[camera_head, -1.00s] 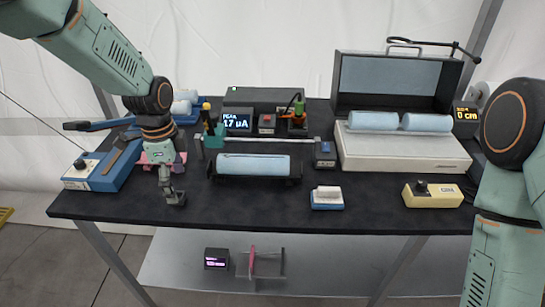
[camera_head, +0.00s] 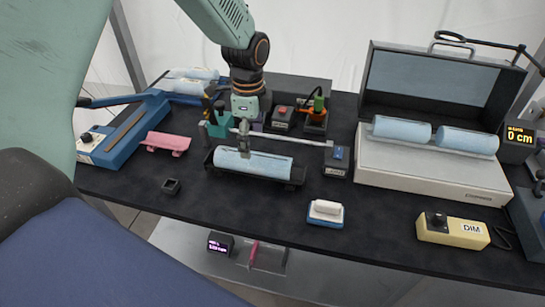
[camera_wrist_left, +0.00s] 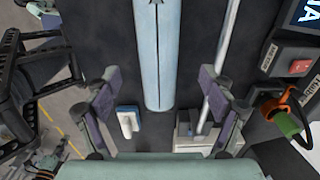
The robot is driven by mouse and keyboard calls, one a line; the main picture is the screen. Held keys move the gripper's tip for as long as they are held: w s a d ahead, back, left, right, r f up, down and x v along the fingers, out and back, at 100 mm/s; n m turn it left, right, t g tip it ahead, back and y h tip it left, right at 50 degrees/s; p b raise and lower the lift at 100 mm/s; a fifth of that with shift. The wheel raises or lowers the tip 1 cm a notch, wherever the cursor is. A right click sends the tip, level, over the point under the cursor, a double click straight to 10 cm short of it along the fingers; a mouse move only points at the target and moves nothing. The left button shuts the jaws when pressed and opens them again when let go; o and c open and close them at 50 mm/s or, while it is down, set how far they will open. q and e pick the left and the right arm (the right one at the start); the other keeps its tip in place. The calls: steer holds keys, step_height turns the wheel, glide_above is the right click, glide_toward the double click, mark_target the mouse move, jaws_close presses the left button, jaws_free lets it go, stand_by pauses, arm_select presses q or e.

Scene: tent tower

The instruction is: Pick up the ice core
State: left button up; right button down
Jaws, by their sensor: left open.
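A pale blue cylindrical ice core (camera_head: 265,164) lies in a black cradle (camera_head: 290,185) at the middle of the table. It also shows in the left wrist view (camera_wrist_left: 157,45), lengthwise between the fingers. My left gripper (camera_head: 245,148) is above the left half of this core, pointing down. In the left wrist view its fingers (camera_wrist_left: 160,75) are spread on either side of the core, with nothing gripped. Whether a finger touches the core I cannot tell.
A metal bar (camera_head: 290,138) runs just behind the core to a small grey box (camera_head: 337,160). More cores (camera_head: 468,140) lie on the white case at right. A blue-white block (camera_head: 325,212), a yellow DIM box (camera_head: 452,231) and a small black block (camera_head: 171,187) stand in front.

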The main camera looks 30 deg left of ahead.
mark_target(253, 154)
arm_select(q)
steer(key=shift+w+d+f, duration=0.1)
steer(key=shift+w+f, duration=0.2)
steer(key=shift+w, duration=0.15)
steer(key=shift+s+f, duration=0.7)
steer(key=shift+f, duration=0.25)
steer(key=f, duration=0.5)
steer(key=shift+w+f, duration=0.25)
steer(key=shift+s+r, duration=0.25)
steer(key=shift+s, duration=0.05)
steer(key=shift+w+f, duration=0.25)
steer(key=shift+w, duration=0.05)
steer(key=c, duration=0.6)
steer(key=shift+s+r, duration=0.2)
steer(key=c, duration=0.5)
steer(key=shift+w+f, duration=0.1)
steer(key=shift+w, duration=0.05)
steer(key=c, duration=0.6)
jaws_close()
arm_select(e)
steer(key=shift+w+d+r, duration=0.1)
steer(key=shift+w+r, duration=0.05)
steer(key=shift+r, duration=0.1)
